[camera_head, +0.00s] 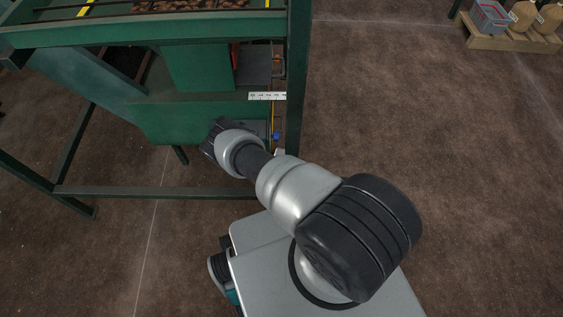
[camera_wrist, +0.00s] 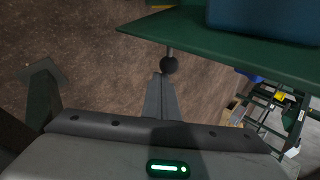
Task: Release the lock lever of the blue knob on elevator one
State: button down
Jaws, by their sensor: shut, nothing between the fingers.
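In the wrist view my gripper (camera_wrist: 160,80) is shut and empty, its fingers together and pointing up the picture. A round black ball on a thin stem (camera_wrist: 169,65) hangs under the edge of a green panel, just beyond the fingertips; I cannot tell whether they touch. In the head view a small blue knob (camera_head: 276,135) shows beside the green post, right of my wrist. A blue part (camera_wrist: 248,75) shows at the panel's lower edge in the wrist view, partly hidden. The lock lever cannot be made out for certain. In the head view my arm hides the fingers.
The green frame (camera_head: 297,80) stands in front of me, with a low crossbar (camera_head: 170,192). A white scale strip (camera_head: 267,96) is near the post. A pallet (camera_head: 510,40) with a grey crate and sacks is at the far right. The brown floor on the right is clear.

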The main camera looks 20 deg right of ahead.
jog(key=shift+w+d, duration=0.45)
jog(key=shift+d, duration=0.3)
jog(key=shift+r, duration=0.15)
notch_tip(320, 180, up, 10)
jog(key=p, duration=0.5)
dwell(0.6)
